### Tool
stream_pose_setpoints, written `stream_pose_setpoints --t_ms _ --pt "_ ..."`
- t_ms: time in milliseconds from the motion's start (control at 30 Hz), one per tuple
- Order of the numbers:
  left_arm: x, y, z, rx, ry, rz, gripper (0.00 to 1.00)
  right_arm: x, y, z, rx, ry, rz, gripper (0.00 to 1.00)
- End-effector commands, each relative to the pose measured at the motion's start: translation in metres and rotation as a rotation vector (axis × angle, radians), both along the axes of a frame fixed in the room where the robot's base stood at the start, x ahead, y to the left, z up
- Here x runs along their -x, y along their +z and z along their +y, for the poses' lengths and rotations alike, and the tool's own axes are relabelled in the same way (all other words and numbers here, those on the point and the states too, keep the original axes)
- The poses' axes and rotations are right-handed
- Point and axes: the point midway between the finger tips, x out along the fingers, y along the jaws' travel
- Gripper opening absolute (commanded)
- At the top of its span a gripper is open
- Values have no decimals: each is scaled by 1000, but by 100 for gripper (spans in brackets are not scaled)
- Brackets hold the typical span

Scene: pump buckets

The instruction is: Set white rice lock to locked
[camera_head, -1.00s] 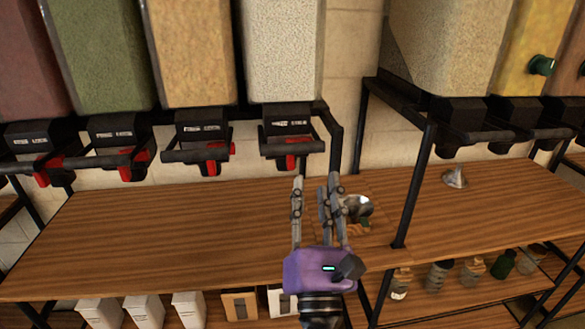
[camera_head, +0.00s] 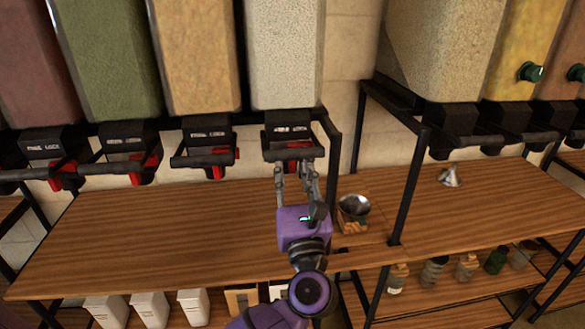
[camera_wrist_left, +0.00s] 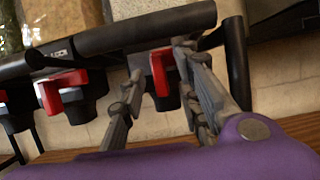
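The white rice dispenser is likely the white-grained one (camera_head: 284,52) at the right end of the left rack in the head view. Its black dispensing head (camera_head: 290,131) has a pull bar in front. My left gripper (camera_head: 294,172) is open, fingers pointing up, just under this bar. In the wrist view its fingertips (camera_wrist_left: 160,62) stand either side of the red lock; contact cannot be told. The lock's setting cannot be read. My right gripper is not in view.
Neighbouring dispensers have red locks too, one (camera_wrist_left: 62,90) left of my fingers. A black rack post (camera_head: 408,190) stands to the right. A metal bowl or funnel (camera_head: 354,207) sits on the wooden counter (camera_head: 150,235), which is clear to the left.

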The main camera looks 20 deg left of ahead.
Motion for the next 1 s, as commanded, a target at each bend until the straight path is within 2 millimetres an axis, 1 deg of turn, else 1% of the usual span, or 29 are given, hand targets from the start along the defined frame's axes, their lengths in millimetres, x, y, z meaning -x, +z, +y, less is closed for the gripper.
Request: stream_pose_setpoints --t_ms 67,100,300,333,667,900,1000 --pt "0 -1 0 -1 0 0 30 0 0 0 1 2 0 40" --pt "0 -1 0 -1 0 0 28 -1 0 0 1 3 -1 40" --pt "0 -1 0 -1 0 0 2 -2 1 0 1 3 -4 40" --pt "0 -1 0 -1 0 0 0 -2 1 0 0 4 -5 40" --pt "0 -1 -1 0 0 0 0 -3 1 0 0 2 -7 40" --pt "-9 -2 -15 3 -1 2 0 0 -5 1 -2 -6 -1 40" --pt "-10 -1 -16 0 -3 0 0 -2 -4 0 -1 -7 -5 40"
